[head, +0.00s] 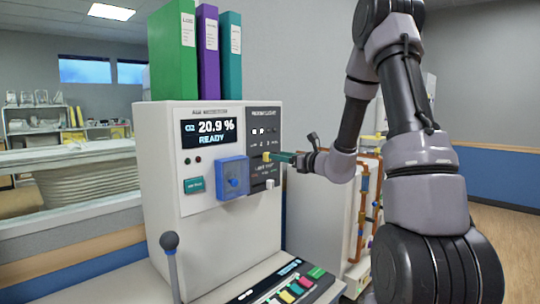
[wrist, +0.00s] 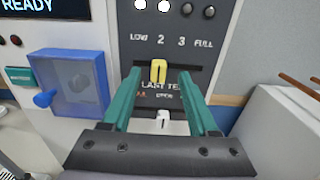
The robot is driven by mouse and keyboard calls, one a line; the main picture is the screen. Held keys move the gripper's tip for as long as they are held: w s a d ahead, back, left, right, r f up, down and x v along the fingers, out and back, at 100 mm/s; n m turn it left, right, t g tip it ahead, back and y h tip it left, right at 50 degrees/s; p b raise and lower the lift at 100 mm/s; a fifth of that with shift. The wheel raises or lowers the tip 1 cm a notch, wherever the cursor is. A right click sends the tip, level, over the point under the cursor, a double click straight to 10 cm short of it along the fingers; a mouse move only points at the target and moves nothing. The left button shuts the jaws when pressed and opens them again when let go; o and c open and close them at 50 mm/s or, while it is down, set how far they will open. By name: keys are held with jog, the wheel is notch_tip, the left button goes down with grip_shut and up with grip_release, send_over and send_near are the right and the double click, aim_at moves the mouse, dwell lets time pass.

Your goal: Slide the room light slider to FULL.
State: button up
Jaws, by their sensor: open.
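The room light slider is a yellow knob (wrist: 158,70) on a dark panel (wrist: 190,52). In the wrist view it stands below the printed 2, in a row reading LOW, 2, 3, FULL. FULL is at the right end. Of the row of lamps above, the two left ones are lit white and the two right ones are dark. My gripper (wrist: 159,77) is open, with one teal finger on each side of the knob and a gap on both sides. In the head view the knob (head: 266,156) shows just left of my gripper (head: 283,157).
A white toggle (wrist: 163,118) sits below the slider, between my fingers in the picture. A blue cover (wrist: 68,85) juts out to the left. The cabinet (head: 227,230) carries several binders on top. A sloped keypad (head: 280,285) and a grey lever (head: 170,255) stand in front.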

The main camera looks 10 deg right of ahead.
aim_at(265, 157)
jog(key=x, duration=0.5)
jog(key=shift+w+a, duration=0.1)
jog(key=shift+a, duration=0.05)
grip_shut()
dwell(1.3)
